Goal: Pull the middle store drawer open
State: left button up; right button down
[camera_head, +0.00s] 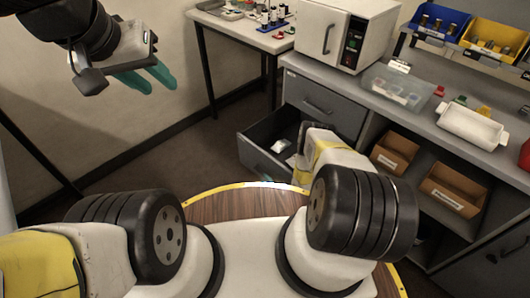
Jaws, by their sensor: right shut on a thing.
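The middle store drawer (258,158) is a grey drawer pulled well out of the grey bench cabinet, below a shut top drawer (318,106). Small pale items (279,146) lie inside it. My right gripper (301,147) is at the right part of the open drawer, shut on what looks like its handle. My own white and yellow wrist hides the fingertips and the grip.
A white oven-like box (345,35) and a clear bin (398,88) stand on the bench top. Brown bins (394,153) sit on the open shelf right of the drawers. A side table (240,20) stands at the back. The floor left of the drawer is clear.

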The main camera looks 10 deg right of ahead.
jog(key=shift+s, duration=0.1)
jog(key=c, duration=1.8)
grip_release()
jog(key=shift+o, duration=0.2)
jog(key=v, duration=0.7)
jog(key=shift+s, duration=0.35)
jog(key=shift+d, duration=0.1)
